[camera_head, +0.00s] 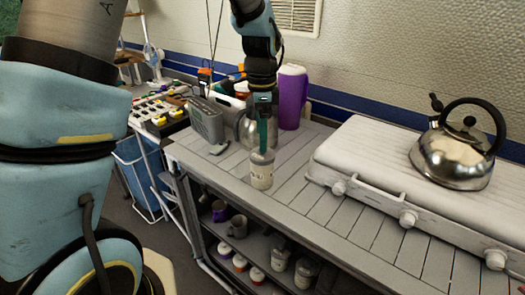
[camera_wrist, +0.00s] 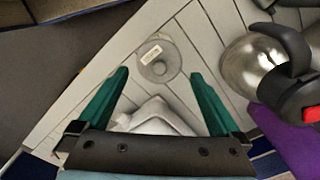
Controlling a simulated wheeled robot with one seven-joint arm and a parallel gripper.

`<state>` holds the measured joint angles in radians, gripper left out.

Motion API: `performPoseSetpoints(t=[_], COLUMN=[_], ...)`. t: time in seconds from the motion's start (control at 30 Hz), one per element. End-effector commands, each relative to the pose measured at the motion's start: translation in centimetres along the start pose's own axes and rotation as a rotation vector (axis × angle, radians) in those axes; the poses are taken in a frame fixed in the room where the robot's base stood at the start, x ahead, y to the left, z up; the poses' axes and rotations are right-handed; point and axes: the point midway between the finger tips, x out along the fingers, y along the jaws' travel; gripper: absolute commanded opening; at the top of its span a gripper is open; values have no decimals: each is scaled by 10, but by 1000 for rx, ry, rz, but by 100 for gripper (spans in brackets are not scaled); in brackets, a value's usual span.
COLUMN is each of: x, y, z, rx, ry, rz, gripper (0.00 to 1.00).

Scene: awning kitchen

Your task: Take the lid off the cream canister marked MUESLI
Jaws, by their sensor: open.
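A small cream canister (camera_head: 261,173) stands upright on the slatted counter near its front left part. Its marking is too small to read surely. In the wrist view I see its round grey lid (camera_wrist: 168,52) from above, with a small knob and a pale label. The lid is on the canister. My gripper (camera_head: 263,147) points down just above the canister. Its green fingers are open and empty in the wrist view (camera_wrist: 159,75). The lid shows in line with the gap between the fingertips, a little beyond them. I cannot tell whether a finger touches it.
A steel flask (camera_head: 245,130) and a purple container (camera_head: 291,97) stand close behind the canister. A white stove (camera_head: 375,165) with a kettle (camera_head: 455,157) is on the right. The slats right of the canister are clear.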

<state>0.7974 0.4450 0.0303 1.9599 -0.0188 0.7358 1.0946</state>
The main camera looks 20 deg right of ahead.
Motion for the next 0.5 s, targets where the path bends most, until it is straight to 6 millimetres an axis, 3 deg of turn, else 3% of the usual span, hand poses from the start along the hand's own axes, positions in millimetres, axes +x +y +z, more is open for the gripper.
performPoseSetpoints(t=[0.23, 0.5], x=[32, 39], y=[2, 1], z=[-2, -2], rx=[0, -1], ry=[-2, 0], rz=[4, 1], gripper=[100, 100])
